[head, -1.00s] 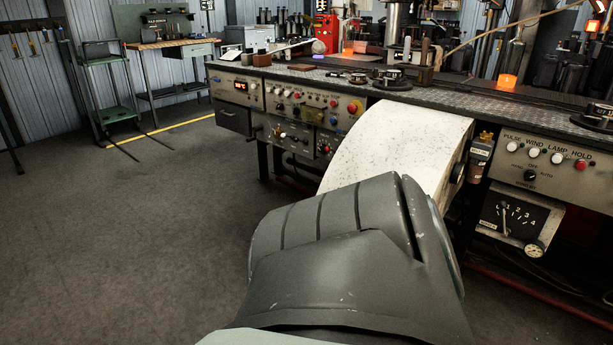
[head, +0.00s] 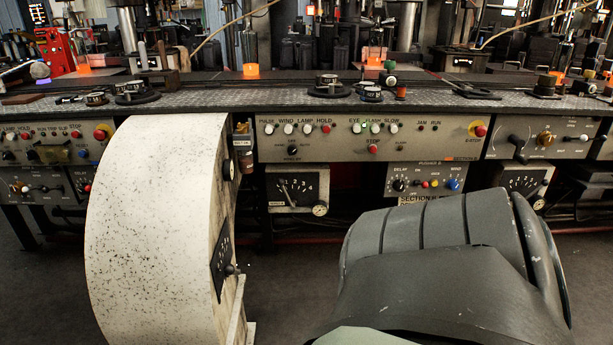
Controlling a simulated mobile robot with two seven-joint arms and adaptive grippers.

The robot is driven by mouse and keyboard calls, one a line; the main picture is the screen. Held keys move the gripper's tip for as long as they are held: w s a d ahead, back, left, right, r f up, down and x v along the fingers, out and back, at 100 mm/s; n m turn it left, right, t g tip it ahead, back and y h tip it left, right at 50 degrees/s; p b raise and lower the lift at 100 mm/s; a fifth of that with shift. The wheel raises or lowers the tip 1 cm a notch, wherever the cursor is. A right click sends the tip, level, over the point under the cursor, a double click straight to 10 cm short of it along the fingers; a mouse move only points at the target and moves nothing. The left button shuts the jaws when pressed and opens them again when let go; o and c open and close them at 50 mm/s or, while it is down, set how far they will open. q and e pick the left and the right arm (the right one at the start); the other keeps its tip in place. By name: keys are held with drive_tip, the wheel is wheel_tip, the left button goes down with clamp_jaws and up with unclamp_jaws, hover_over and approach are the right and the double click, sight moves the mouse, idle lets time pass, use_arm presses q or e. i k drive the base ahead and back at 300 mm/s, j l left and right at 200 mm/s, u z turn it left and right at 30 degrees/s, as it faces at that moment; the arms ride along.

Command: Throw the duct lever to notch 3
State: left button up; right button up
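A large white, black-speckled curved duct (head: 150,230) stands in front of the bench at left. On its right side is a black notch plate (head: 221,255), seen almost edge-on, with a small dark lever knob (head: 229,269) near its lower end. Its marks are too foreshortened to read, so I cannot tell the notch. A second lever plate (head: 297,187), numbered 1 to 4, sits under the bench panel. Its lever leans at the left, near 1. Neither of my grippers shows; only a grey part of my own body fills the lower right.
A control panel (head: 366,136) with buttons runs along the bench front. A pusher panel (head: 426,180) and another lever plate (head: 523,180) sit to the right. Glowing orange pieces (head: 251,71) stand on the bench. Dark floor (head: 290,275) is open between the duct and my body.

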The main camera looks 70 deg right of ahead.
sight(229, 269)
drive_tip(key=z, duration=1.55)
drive_tip(key=l, duration=0.4)
